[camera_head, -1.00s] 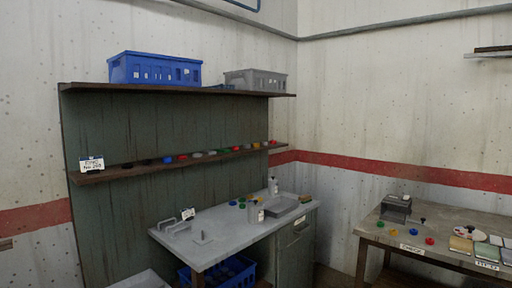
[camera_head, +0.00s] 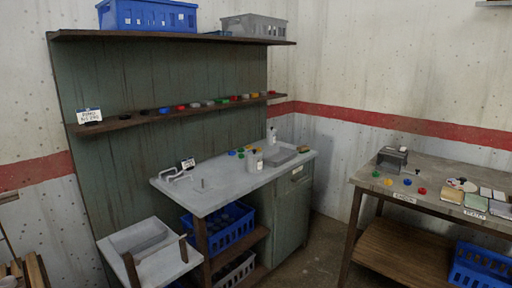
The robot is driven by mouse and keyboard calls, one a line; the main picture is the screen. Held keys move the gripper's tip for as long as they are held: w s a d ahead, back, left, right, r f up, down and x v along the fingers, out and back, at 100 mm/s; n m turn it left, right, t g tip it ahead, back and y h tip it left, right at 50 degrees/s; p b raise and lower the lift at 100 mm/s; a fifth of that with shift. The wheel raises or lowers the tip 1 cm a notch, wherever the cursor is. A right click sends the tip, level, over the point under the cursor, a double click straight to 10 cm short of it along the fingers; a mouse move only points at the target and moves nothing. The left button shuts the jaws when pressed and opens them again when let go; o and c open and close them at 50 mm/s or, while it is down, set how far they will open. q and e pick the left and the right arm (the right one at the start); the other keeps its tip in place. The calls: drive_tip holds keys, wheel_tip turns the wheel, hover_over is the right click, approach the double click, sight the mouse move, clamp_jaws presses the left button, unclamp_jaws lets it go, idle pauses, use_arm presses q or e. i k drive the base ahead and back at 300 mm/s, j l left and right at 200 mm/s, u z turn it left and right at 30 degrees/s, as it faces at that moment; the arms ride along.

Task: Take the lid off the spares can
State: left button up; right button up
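A small pale can (camera_head: 256,162) stands upright on the grey worktop (camera_head: 222,188), near its middle. It may be the spares can, but its label is too small to read. I cannot tell from here how its lid sits. Neither of my grippers is in view.
A grey tray (camera_head: 281,155) and a white bottle (camera_head: 272,136) stand near the can, with small coloured pieces beside them. A wall rail (camera_head: 150,117) carries several coloured caps. A wooden table (camera_head: 440,183) stands right. Open floor (camera_head: 318,240) lies between.

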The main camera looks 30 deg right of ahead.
sight(254, 154)
drive_tip(key=i+l, duration=0.3)
drive_tip(key=i+l+u, duration=0.1)
drive_tip(key=i+l, duration=0.15)
drive_tip(key=l, duration=0.2)
drive_tip(key=i+l, duration=0.3)
drive_tip(key=i+l+u, duration=0.1)
drive_tip(key=i+l, duration=0.15)
drive_tip(key=l, duration=0.2)
drive_tip(key=i+l, duration=0.25)
drive_tip(key=l, duration=0.2)
drive_tip(key=j+u, duration=0.05)
